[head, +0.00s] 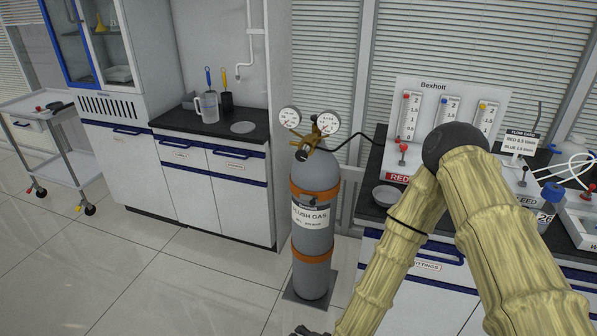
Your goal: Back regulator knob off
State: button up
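A grey gas cylinder (313,232) labelled "FLUSH GAS" stands upright on a dark base plate, with orange bands around it. A brass regulator (312,138) sits on top, with two round white gauges (290,117) and (328,122). A small dark knob (301,155) shows at the regulator's lower front left. The gauge needles are too small to read. My arm comes in from the lower right and bends down in front of the bench. A dark piece at the bottom edge may be my gripper (306,331); its fingers are cut off, and it is well below the regulator.
A dark hose runs right from the regulator to the flowmeter panel (447,88) marked "Bexholt". A bowl (386,195) stands on the right bench, partly behind my arm. A left bench (233,125) holds a jug (207,106). A trolley (50,130) stands far left. The floor left of the cylinder is clear.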

jog(key=w+a+r+m+t+b, duration=0.4)
jog(key=w+a+r+m+b, duration=0.15)
jog(key=w, duration=0.55)
jog(key=w+a+r+m+t+b, duration=0.35)
jog(key=w+a+r+m, duration=0.3)
jog(key=w, duration=0.35)
jog(key=m+t+h+b, duration=0.3)
jog(key=m+h+b, duration=0.65)
jog(key=m, duration=0.95)
send_near(301, 157)
jog(key=x, duration=1)
jog(key=shift+w+b, duration=0.35)
jog(key=shift+b, duration=0.05)
jog(key=shift+f, duration=0.1)
jog(key=c, duration=1)
